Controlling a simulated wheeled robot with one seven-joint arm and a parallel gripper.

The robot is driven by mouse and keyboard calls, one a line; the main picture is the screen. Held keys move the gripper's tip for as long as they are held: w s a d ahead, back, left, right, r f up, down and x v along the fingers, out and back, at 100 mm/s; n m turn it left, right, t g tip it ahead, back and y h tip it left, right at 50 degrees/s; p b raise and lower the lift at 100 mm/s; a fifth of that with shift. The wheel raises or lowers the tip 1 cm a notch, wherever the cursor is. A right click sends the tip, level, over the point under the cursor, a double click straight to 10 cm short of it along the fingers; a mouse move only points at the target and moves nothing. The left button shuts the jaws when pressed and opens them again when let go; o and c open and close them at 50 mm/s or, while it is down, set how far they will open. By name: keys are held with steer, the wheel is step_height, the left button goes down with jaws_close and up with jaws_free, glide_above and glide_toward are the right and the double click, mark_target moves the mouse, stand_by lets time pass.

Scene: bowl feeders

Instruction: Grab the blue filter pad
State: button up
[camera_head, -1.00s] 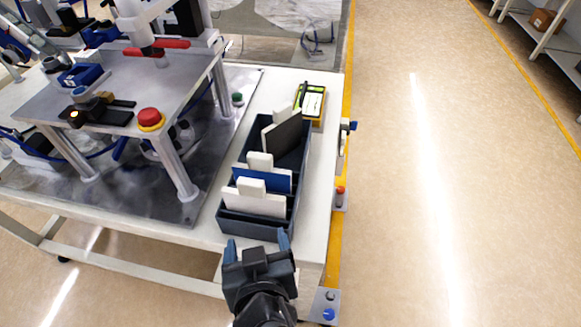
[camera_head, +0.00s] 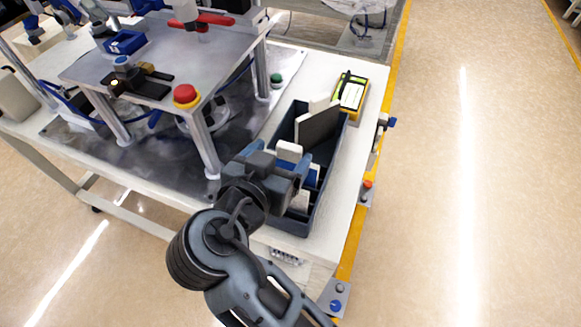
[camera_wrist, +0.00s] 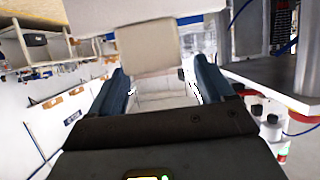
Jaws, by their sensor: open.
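The blue filter pad (camera_head: 313,174) stands in the dark divided bin (camera_head: 313,215) in the head view, mostly hidden behind my gripper. My gripper (camera_head: 281,154) is open over the front part of the bin, and a white tab (camera_head: 289,150) shows between its fingertips. A white pad (camera_head: 300,200) is partly visible in the front of the bin. A dark grey pad (camera_head: 317,127) leans farther back.
A yellow-black device (camera_head: 350,92) lies behind the bin. A metal fixture with a post (camera_head: 207,150) and a red button (camera_head: 186,95) stands close left of my gripper. The floor to the right is clear.

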mark_target(288, 149)
steer(key=x, duration=0.3)
steer(key=shift+w+d+f, duration=0.1)
steer(key=shift+d, duration=0.05)
steer(key=c, duration=1.4)
